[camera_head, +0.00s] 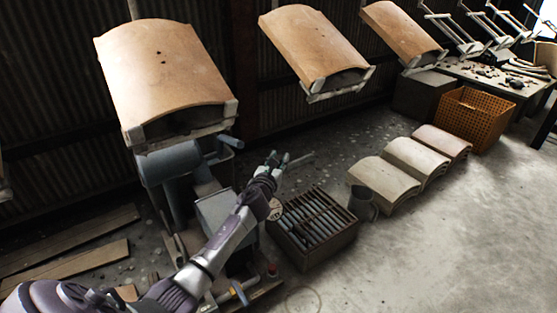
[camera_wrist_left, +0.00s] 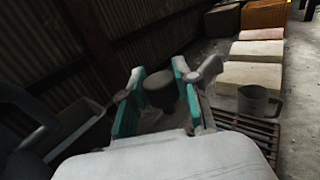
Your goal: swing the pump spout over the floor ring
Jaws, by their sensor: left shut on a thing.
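My left gripper (camera_head: 274,160) is beside the crate of slats, above the floor. In the left wrist view its teal fingers (camera_wrist_left: 157,98) are closed around a dark, short cylindrical part (camera_wrist_left: 160,88), which I take for the end of the pump spout. The floor ring (camera_head: 302,287) is a faint thin circle on the concrete at the bottom, well apart from the gripper. My right gripper does not show.
A slatted crate (camera_head: 334,248) and a grey jug (camera_head: 362,203) stand right of my arm. Curved tiles (camera_head: 384,178) lie beyond. A grey machine (camera_head: 172,165) stands left, planks (camera_head: 75,262) on the floor. The right floor is clear.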

